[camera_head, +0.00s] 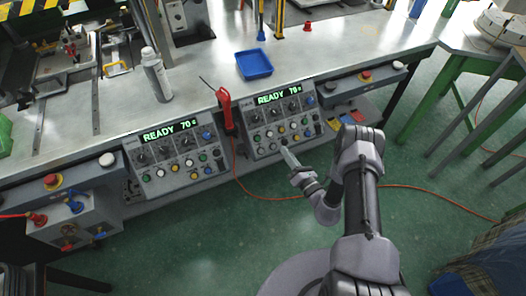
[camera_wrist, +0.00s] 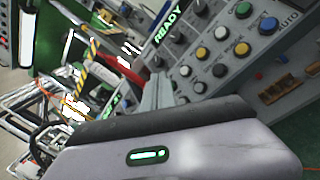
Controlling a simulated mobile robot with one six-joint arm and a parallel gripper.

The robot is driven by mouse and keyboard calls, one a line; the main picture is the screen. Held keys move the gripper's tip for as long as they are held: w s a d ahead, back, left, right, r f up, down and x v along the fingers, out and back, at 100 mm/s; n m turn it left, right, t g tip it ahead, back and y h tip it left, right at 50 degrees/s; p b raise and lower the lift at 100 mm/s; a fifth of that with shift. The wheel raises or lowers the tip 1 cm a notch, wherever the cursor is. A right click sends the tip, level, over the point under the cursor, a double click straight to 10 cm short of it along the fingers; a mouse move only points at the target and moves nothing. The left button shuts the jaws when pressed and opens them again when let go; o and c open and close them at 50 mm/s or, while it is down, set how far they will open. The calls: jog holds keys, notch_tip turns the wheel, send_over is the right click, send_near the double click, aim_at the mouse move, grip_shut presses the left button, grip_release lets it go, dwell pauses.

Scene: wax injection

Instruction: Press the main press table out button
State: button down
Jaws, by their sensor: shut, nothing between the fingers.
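Two grey control panels stand along the bench front: the left panel (camera_head: 133,147) and the right panel (camera_head: 249,105), each with a green "READY 70" display, knobs and rows of coloured buttons. My gripper (camera_head: 284,151) is shut and empty, its tip at the lower edge of the right panel. In the wrist view my gripper (camera_wrist: 158,90) points at the panel's button rows, beside the dark lower buttons. Small labels are unreadable, so I cannot tell which is table out. Contact is unclear.
A red-handled tool (camera_head: 225,105) hangs between the panels. A blue tray (camera_head: 254,64) and a spray bottle (camera_head: 156,74) stand on the metal bench. Red emergency buttons (camera_head: 365,76) sit at the sides. An orange cable (camera_head: 420,190) crosses the open green floor.

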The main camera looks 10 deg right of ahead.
jog(key=shift+s+d+f+m+h, duration=0.2)
jog(key=shift+d+f+m+h, duration=0.1)
jog(key=shift+f, duration=0.25)
jog(key=b, duration=0.8)
send_over(278, 151)
jog(key=s, duration=0.4)
jog(key=shift+w+a+f, duration=0.1)
jog(key=shift+a+f, duration=0.05)
jog(key=shift+f, duration=1.3)
jog(key=shift+w+a+f, duration=0.1)
jog(key=shift+f, duration=1.3)
jog(key=shift+f+b, duration=0.1)
jog(key=shift+b, duration=0.3)
jog(key=shift+w+a+f+b, duration=0.1)
jog(key=shift+w+f+b, duration=0.05)
jog(key=shift+w+b, duration=0.2)
